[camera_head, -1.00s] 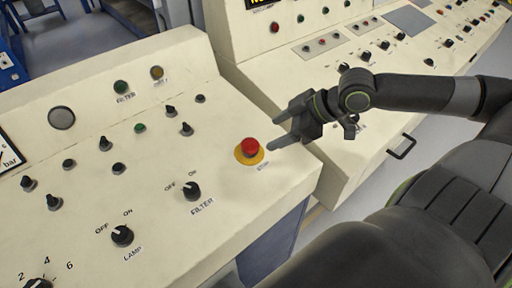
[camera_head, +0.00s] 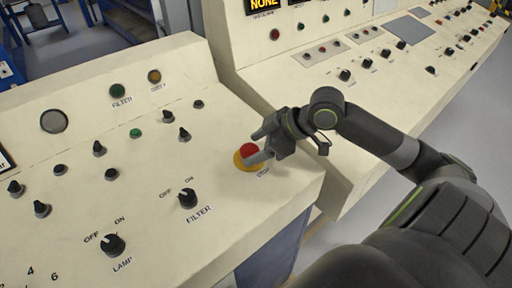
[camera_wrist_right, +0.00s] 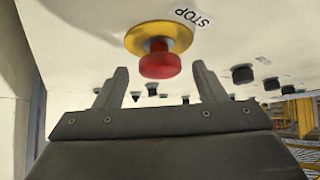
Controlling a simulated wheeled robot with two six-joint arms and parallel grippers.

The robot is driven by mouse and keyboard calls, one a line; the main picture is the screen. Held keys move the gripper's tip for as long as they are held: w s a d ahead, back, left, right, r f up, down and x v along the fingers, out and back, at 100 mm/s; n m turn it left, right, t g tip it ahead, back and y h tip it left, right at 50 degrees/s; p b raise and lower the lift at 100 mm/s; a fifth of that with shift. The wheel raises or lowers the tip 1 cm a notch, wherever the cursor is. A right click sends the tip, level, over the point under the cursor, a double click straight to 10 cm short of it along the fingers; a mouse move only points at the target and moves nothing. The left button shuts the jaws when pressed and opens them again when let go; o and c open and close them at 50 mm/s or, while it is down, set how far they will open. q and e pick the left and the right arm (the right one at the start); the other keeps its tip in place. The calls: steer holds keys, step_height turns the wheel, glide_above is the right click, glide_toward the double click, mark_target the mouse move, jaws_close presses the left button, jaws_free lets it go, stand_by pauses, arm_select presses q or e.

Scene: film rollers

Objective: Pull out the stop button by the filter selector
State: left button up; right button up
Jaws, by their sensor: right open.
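The stop button is a red mushroom knob (camera_head: 249,150) on a yellow round plate (camera_head: 240,163), on the cream console's sloped top. The STOP label is beside it. My right gripper (camera_head: 257,146) is at the button, and its fingers partly cover it in the head view. In the right wrist view the red button (camera_wrist_right: 159,62) stands ahead of the gap between the two open fingers (camera_wrist_right: 159,85), with nothing held. The filter selector (camera_head: 188,198) is a black knob left of and nearer than the button, between OFF and ON marks. My left gripper is not in view.
A black lamp selector (camera_head: 113,244) and several small black knobs and a green light (camera_head: 136,132) stand on the same panel. A second console (camera_head: 370,60) adjoins at the right. Its raised side is near my right arm.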

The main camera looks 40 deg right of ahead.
steer(key=shift+w+a+f, duration=0.15)
